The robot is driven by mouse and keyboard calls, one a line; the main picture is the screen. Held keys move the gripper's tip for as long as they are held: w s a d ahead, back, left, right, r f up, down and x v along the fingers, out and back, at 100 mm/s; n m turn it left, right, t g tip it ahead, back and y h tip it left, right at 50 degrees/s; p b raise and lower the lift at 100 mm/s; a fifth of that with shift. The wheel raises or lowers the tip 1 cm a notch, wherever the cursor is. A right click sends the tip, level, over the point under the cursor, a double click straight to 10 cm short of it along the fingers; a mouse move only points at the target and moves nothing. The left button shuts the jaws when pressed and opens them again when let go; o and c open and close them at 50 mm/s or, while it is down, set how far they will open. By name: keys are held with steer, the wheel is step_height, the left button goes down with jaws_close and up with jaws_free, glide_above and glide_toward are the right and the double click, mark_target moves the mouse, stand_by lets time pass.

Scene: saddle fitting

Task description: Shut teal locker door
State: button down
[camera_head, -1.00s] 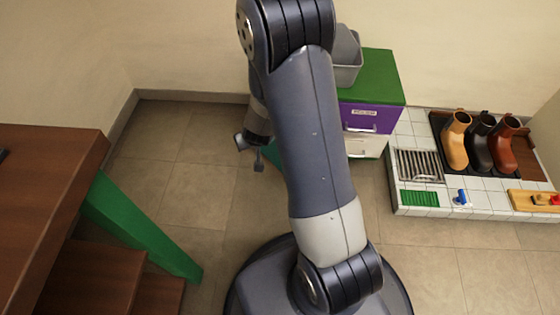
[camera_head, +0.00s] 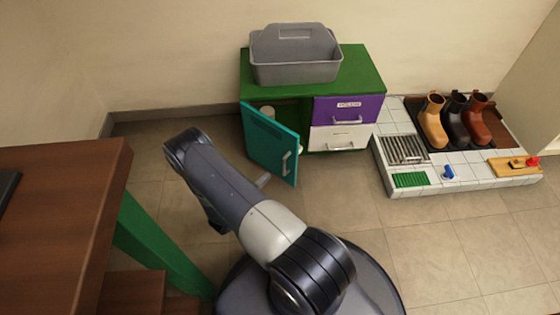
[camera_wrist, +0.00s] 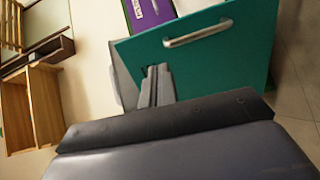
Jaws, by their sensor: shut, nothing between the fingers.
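The teal locker door (camera_head: 265,140) stands open at the left front of the green cabinet (camera_head: 367,72), swung out toward me, its metal handle (camera_head: 286,163) on the outer face. In the wrist view the door (camera_wrist: 230,60) fills the upper right, with its handle (camera_wrist: 198,33) near the top. My gripper (camera_wrist: 157,74) is shut and empty, its fingers in front of the door's lower left part in that view. Whether they touch it I cannot tell. In the head view my arm mostly hides the gripper; a grey tip shows just below the door.
A grey caddy (camera_head: 295,60) sits on the cabinet. A purple drawer (camera_head: 347,108) and a white drawer (camera_head: 338,138) are shut. A low tiled platform (camera_head: 465,183) with boots is at right. A brown table (camera_head: 60,210) is at left. Floor between is clear.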

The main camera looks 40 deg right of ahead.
mark_target(295, 153)
steer(key=shift+h, duration=0.3)
steer(key=b+x, duration=0.1)
steer(key=x, duration=0.3)
steer(key=b+x, duration=0.1)
steer(key=x, duration=0.4)
steer(key=s+b+x, duration=0.1)
steer(key=x, duration=0.3)
steer(key=shift+d+f, duration=0.1)
steer(key=shift+d, duration=0.3)
steer(key=shift+d, duration=0.1)
